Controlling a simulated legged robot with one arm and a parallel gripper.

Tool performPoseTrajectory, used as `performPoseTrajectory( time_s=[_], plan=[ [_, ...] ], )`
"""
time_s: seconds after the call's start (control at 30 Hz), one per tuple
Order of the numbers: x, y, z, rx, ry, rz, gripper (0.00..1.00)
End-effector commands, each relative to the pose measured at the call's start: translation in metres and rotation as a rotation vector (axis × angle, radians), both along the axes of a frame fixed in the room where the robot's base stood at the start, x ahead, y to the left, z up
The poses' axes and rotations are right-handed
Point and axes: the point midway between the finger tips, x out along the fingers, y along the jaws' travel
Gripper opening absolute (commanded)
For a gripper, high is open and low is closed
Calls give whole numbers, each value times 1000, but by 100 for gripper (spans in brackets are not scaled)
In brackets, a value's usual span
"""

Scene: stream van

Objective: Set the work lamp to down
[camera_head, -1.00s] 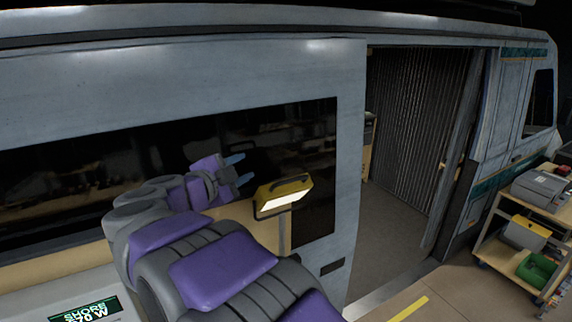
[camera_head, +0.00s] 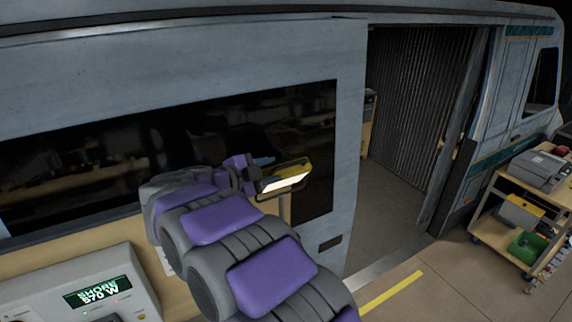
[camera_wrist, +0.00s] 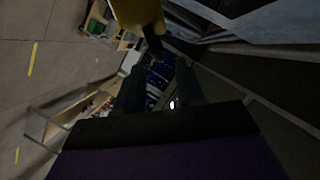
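The work lamp (camera_head: 285,178) has a yellow housing and a lit white panel, on a thin upright post beside the van's side. Its panel is tilted, facing the head camera and partly downward. My gripper (camera_head: 263,162) is just left of the lamp's upper edge, partly hidden by the lamp. In the wrist view the two dark fingers of my gripper (camera_wrist: 160,78) stand apart with nothing between them. The lamp's yellow housing (camera_wrist: 138,12) shows at the top, beyond the fingertips. I cannot tell whether a finger touches the lamp.
The van's open doorway (camera_head: 410,140) is right of the lamp. A wooden cart (camera_head: 500,224) with a printer-like box and a green bin stands at far right.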

Motion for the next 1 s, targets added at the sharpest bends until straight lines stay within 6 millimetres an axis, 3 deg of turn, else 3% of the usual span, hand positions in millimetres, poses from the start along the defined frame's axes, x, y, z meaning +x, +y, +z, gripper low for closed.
performPoseTrajectory(
  time_s=[0.33, 0.8, 1.0],
  plan=[
    [43, -35, -14, -1, 0, -1, 38],
    [51, -42, -17, 0, -1, 1, 38],
    [51, -42, -17, 0, -1, 1, 19]
  ],
)
